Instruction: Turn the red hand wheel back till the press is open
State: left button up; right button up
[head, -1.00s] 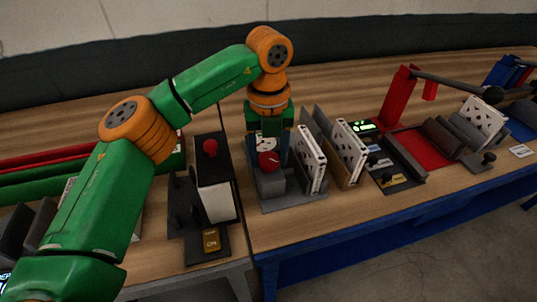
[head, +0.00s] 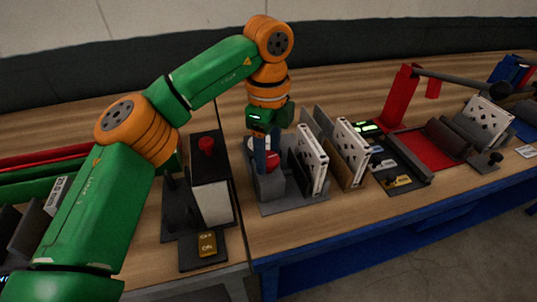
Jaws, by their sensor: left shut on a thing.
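The red hand wheel (head: 272,161) sits low on the left side of the grey press (head: 268,187), partly hidden by my left gripper. My left gripper (head: 267,152) reaches down from above and is shut on the wheel, with its blue-grey fingers at the rim. I cannot tell how wide the gap in the press is. My right gripper is not in view.
A black and white box with a red button (head: 206,145) stands left of the press, with a yellow switch (head: 207,244) in front. A red lever stand (head: 399,95) and roller unit stand on the right. Bare wood shows in front of the press.

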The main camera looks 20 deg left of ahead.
pick_arm(q)
jog(key=n+b, duration=0.1)
jog(key=n, duration=0.2)
jog(key=shift+f+n, duration=0.1)
jog(key=shift+n, duration=0.3)
jog(key=n+b, duration=0.1)
jog(key=n, duration=0.2)
jog(key=shift+b, duration=0.4)
jog(key=n+b, duration=0.2)
jog(key=shift+f+n, duration=0.15)
jog(key=shift+n, duration=0.25)
jog(key=shift+n+b, duration=1.3)
jog(key=shift+b, duration=0.05)
jog(key=o, duration=1.4)
jog(key=shift+c, duration=0.2)
jog(key=shift+r, duration=0.2)
